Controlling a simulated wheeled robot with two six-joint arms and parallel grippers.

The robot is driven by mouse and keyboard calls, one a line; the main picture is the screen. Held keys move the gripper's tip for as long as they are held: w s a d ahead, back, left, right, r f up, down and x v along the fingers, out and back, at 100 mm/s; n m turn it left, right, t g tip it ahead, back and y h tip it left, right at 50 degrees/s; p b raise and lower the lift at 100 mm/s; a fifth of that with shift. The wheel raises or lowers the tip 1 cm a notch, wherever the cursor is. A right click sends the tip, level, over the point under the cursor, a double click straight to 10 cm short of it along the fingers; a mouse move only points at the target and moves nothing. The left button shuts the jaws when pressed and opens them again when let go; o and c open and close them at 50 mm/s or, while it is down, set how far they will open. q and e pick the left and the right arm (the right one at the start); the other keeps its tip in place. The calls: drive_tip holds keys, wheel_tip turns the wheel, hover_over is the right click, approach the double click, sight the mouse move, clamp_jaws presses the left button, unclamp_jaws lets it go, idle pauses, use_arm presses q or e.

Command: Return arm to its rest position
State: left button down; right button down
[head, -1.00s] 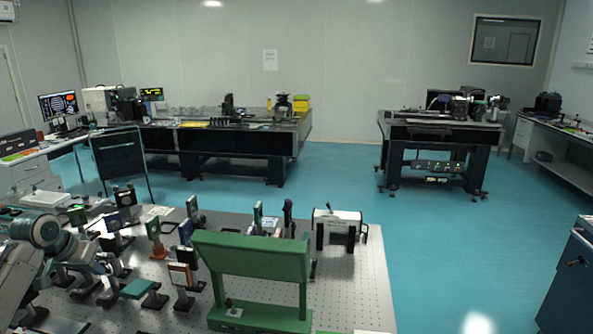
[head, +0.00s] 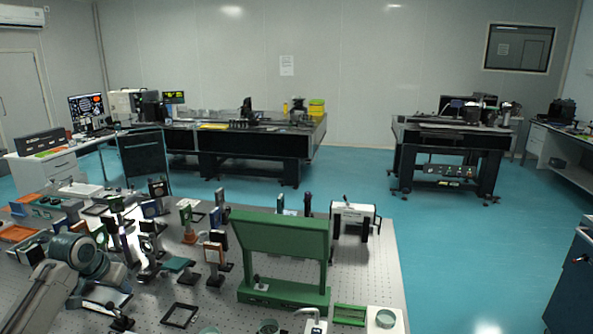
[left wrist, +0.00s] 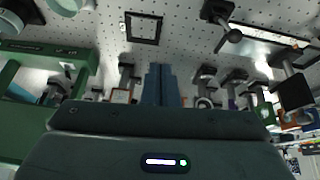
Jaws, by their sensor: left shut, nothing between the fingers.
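My left arm (head: 85,258) comes in from the left in the head view, bent over the left part of the near perforated optical table (head: 375,270). In the left wrist view my left gripper (left wrist: 160,72) has its two blue-grey fingers together, with nothing between them. Its fingertips are above the table, with optic mounts around them in the picture; the exact height is unclear. The fingertips are hard to make out in the head view. My right arm and right gripper are in neither view.
A green stand (head: 280,250) rises mid-table, with a white device on black legs (head: 353,217) behind it. Several optic mounts crowd the left. A black square frame (head: 180,314) lies near the front. Open blue floor (head: 455,260) lies to the right.

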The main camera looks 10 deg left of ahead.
use_arm(q)
drive_tip(key=s+d+f+m+g, duration=0.1)
drive_tip(key=s+d+f+m, duration=0.1)
drive_tip(key=s+d+f, duration=1.4)
drive_tip(key=s+d+n+y, duration=0.1)
drive_tip(key=s+d, duration=0.4)
drive_tip(key=s, duration=0.5)
drive_tip(key=s+d, duration=0.4)
drive_tip(key=s, duration=0.6)
wheel_tip(320, 180, down, 31)
drive_tip(key=w+a+g+b, duration=0.1)
drive_tip(key=a+g+b, duration=0.1)
drive_tip(key=a, duration=0.1)
drive_tip(key=s+f+b, duration=0.1)
drive_tip(key=s+f, duration=0.8)
drive_tip(key=f, duration=0.2)
drive_tip(key=s+a+f+g+b, duration=0.1)
drive_tip(key=s+f, duration=0.9)
drive_tip(key=f, duration=0.2)
drive_tip(key=shift+f+n, duration=0.3)
drive_tip(key=shift+n, duration=0.1)
